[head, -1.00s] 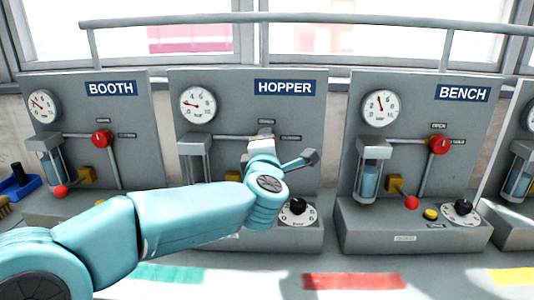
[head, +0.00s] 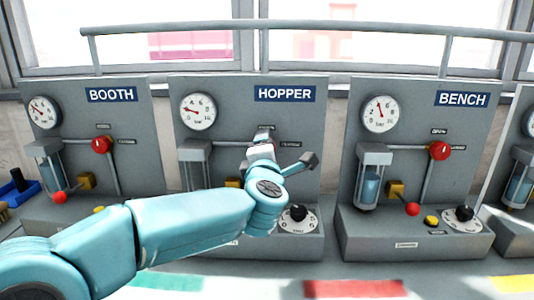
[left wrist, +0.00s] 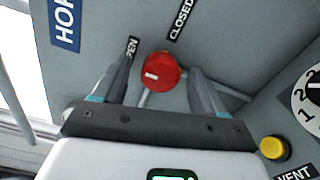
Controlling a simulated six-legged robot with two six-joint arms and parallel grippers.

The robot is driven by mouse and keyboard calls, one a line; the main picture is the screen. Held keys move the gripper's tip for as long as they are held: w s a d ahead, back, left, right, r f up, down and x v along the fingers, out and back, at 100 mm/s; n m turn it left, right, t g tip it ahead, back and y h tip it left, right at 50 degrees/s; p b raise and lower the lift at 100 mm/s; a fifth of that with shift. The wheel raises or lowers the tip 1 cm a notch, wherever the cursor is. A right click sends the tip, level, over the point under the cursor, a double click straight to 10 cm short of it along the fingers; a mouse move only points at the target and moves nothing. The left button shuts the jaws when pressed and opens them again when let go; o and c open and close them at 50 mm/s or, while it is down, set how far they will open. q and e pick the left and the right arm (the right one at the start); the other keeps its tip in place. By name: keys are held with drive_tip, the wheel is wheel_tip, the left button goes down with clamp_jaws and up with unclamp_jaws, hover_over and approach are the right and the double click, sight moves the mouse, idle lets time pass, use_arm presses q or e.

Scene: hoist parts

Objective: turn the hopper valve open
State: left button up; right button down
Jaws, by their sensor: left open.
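The hopper panel (head: 235,120) stands in the middle of the head view, under its blue HOPPER sign (head: 285,93). My left gripper (head: 264,138) is at its valve and hides the knob there. In the left wrist view the red round valve knob (left wrist: 160,72) shows a short white mark on its left part. My left gripper (left wrist: 160,75) is open, with one finger on each side of the knob and a visible gap to each. The OPEN label (left wrist: 132,47) is partly hidden by a finger; the CLOSED label (left wrist: 181,19) is clear. My right gripper is not in view.
The booth panel (head: 75,120) and bench panel (head: 415,110) stand either side with similar red valve knobs. In the left wrist view a yellow button (left wrist: 272,148) and a white dial (left wrist: 312,95) are at the right. A grey rail (head: 350,25) runs above the panels.

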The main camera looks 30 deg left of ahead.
use_arm(q)
drive_tip(key=v, duration=1.6)
drive_tip(key=shift+s, duration=0.2)
idle(1.4)
